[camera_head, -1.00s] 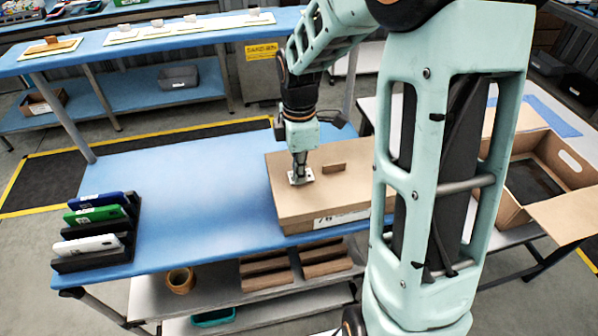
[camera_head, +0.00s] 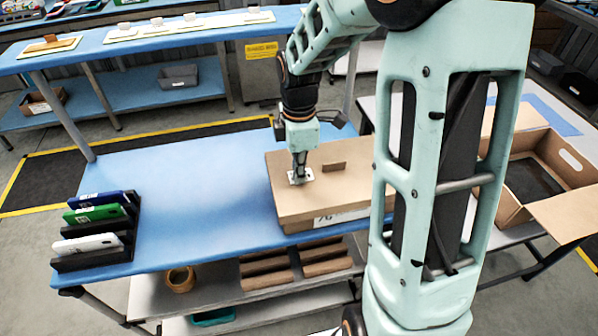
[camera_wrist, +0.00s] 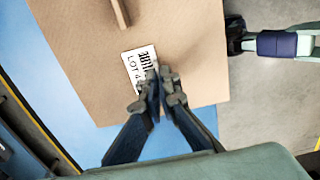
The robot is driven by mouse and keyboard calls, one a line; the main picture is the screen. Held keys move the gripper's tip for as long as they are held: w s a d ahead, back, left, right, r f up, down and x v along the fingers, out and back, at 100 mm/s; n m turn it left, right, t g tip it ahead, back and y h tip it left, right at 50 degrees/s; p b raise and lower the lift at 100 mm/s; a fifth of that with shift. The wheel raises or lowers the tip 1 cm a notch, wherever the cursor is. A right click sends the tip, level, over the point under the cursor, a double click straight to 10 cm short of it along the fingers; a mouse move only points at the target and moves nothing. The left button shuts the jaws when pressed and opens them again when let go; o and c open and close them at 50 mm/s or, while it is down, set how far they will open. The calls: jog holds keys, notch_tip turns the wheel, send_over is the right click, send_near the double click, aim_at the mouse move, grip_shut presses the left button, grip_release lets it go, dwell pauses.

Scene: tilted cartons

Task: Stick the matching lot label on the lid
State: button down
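The brown carton lid (camera_head: 290,208) is on the blue table, slightly right of the middle in the head view, and fills much of the wrist view (camera_wrist: 90,60). A white label (camera_wrist: 138,65) with black print, including "LOT", is on or just above the lid; its lower right part is hidden by my fingers. It also shows in the head view (camera_head: 308,179). My gripper (camera_wrist: 158,84) points down at the label, its fingertips together at the label's edge. I cannot tell whether a bit of the label is between them.
A small brown block (camera_head: 334,167) stands up from the lid beside my gripper. A black rack (camera_head: 92,262) holds blue, green and white flat items at the table's left. An open carton (camera_head: 535,160) stands at right. The table between rack and carton is clear.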

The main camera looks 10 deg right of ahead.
jog(key=c, duration=2.1)
grip_release()
notch_tip(320, 180, up, 18)
jog(key=p, duration=0.5)
